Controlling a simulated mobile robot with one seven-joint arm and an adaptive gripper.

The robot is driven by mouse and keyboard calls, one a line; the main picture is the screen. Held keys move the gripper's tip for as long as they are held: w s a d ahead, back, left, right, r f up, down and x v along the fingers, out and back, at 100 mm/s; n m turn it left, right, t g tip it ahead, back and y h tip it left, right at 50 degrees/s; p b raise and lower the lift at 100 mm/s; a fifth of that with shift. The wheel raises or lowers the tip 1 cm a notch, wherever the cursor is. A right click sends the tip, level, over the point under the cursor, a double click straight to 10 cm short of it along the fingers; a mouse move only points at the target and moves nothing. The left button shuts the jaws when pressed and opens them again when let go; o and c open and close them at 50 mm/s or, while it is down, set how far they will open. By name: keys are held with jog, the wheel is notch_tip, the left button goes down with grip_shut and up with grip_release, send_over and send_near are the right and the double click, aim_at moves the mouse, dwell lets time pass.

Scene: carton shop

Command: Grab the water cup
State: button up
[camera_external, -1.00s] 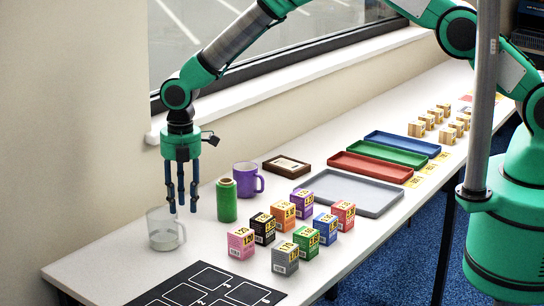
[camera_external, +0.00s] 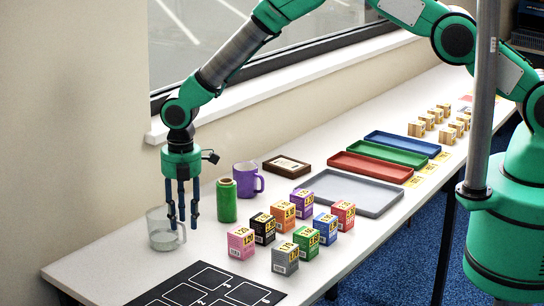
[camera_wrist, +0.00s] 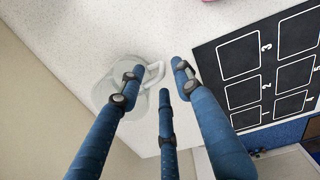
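The water cup (camera_external: 161,238) is a clear, see-through cup with a handle at the left end of the white table. It stands upright. In the wrist view the cup (camera_wrist: 112,88) is seen from above, with its handle pointing right toward the space between my fingers. My gripper (camera_external: 183,222) has three blue fingers pointing down at the cup's right side, by the handle. The fingers of my gripper (camera_wrist: 160,82) are spread apart, with one over the cup and one to the right of the handle. Nothing is held between them. Whether a finger touches the cup cannot be told.
A green cylinder (camera_external: 227,202) and a purple mug (camera_external: 247,180) stand close to the right of my gripper. Several coloured numbered boxes (camera_external: 285,258) stand farther right. A black mat with numbered squares (camera_external: 200,290) lies in front. The wall and window sill (camera_external: 230,100) are behind.

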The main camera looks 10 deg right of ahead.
aim_at(184, 232)
jog(key=shift+a+f+p, duration=0.1)
jog(key=shift+f+p, duration=0.2)
jog(key=shift+f, duration=1.95)
jog(key=shift+c, duration=0.6)
grip_shut()
